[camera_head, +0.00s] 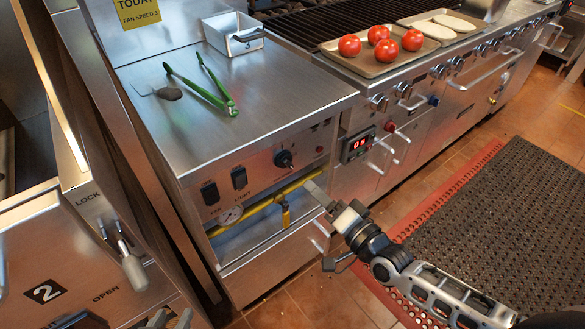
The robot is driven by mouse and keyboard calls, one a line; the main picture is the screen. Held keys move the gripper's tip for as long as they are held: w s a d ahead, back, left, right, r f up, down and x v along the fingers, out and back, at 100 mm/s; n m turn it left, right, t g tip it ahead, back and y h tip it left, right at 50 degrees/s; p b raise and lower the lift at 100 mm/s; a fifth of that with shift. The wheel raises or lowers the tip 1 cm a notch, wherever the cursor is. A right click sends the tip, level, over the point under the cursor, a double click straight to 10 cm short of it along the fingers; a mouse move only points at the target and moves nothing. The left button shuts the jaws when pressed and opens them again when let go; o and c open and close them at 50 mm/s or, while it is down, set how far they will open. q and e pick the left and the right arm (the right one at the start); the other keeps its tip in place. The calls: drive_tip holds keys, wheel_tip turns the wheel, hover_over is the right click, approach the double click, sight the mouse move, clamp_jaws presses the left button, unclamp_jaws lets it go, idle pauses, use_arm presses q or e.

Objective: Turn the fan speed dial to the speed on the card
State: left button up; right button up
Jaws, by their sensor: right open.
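The yellow card (138,13) at the upper left reads "TODAY" and "FAN SPEED" with a small digit that looks like 2. A black dial (284,158) with a pale pointer mark sits on the steel front panel, right of two black rocker switches; its scale is too small to read. I take this as the fan speed dial. My right gripper (322,198) is open and empty, in front of the panel, below and right of the dial and apart from it.
Green tongs (205,88) and a metal pan (234,34) lie on the steel top. A red digital display (357,145) is to the right. A lock lever (132,267) stands at left.

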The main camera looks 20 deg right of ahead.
sight(289, 166)
drive_tip(key=x, duration=1)
drive_tip(key=shift+f+b, duration=0.1)
drive_tip(key=shift+b, duration=0.2)
drive_tip(key=c, duration=1)
